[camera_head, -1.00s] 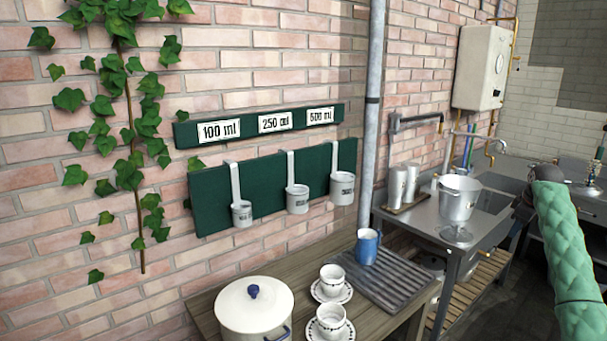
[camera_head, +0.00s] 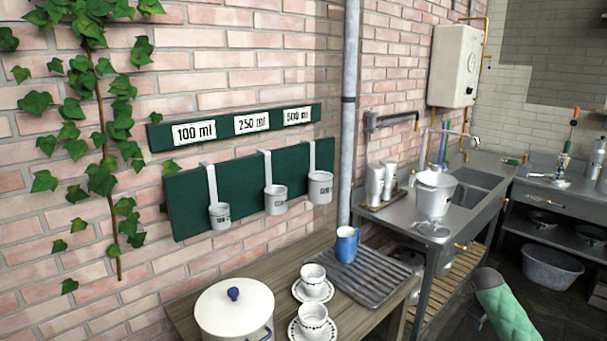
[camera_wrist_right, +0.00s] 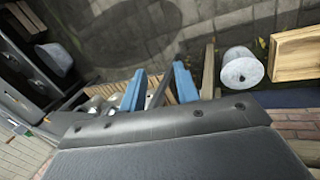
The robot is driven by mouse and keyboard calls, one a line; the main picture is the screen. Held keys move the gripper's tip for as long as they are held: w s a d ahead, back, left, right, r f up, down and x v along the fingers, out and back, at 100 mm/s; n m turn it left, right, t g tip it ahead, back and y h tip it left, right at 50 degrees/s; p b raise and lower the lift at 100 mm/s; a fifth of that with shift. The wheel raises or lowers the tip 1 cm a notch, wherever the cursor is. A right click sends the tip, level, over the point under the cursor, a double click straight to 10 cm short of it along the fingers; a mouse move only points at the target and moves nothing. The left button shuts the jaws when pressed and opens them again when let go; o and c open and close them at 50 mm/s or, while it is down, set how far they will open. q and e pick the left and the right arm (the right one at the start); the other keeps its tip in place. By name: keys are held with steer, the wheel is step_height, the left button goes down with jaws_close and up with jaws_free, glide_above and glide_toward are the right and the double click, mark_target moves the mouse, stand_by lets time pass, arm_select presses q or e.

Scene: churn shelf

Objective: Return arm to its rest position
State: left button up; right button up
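My right arm (camera_head: 503,306), in a green quilted sleeve, shows at the lower right of the head view, low in front of the sink unit. Its gripper is not clearly visible there. In the right wrist view my right gripper (camera_wrist_right: 159,84) shows two blue fingers set apart, with nothing seen held between them. Floor and wooden slats show beyond the fingers. My left arm and left gripper are not in either view.
A wooden table (camera_head: 288,262) holds a lidded white pot (camera_head: 235,312), two cups on saucers and a blue mug (camera_head: 347,244). Ladles hang on a green board (camera_head: 244,192). A metal bucket (camera_head: 434,193) stands by the sink (camera_head: 480,180). Floor lies open at right.

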steer(key=s+a+f+h, duration=0.1)
steer(key=s+a+f, duration=0.3)
steer(key=s+f, duration=0.55)
steer(key=s+a+f, duration=0.4)
steer(key=s+f, duration=0.5)
steer(key=s, duration=0.2)
steer(key=s+a+f, duration=0.3)
steer(key=s, duration=0.4)
steer(key=s+a+f, duration=0.2)
steer(key=s+a, duration=0.1)
steer(key=s, duration=0.5)
steer(key=s+a+f, duration=0.3)
steer(key=s, duration=0.4)
steer(key=s+a+f+m+y, duration=0.1)
steer(key=a+y, duration=0.1)
steer(key=a, duration=1.2)
steer(key=s+a+f+m+y, duration=0.1)
steer(key=a+f+m+y, duration=0.1)
steer(key=a, duration=1.3)
steer(key=shift+s+a+g+y, duration=0.2)
steer(key=shift+g+y, duration=0.1)
steer(key=shift+y, duration=0.3)
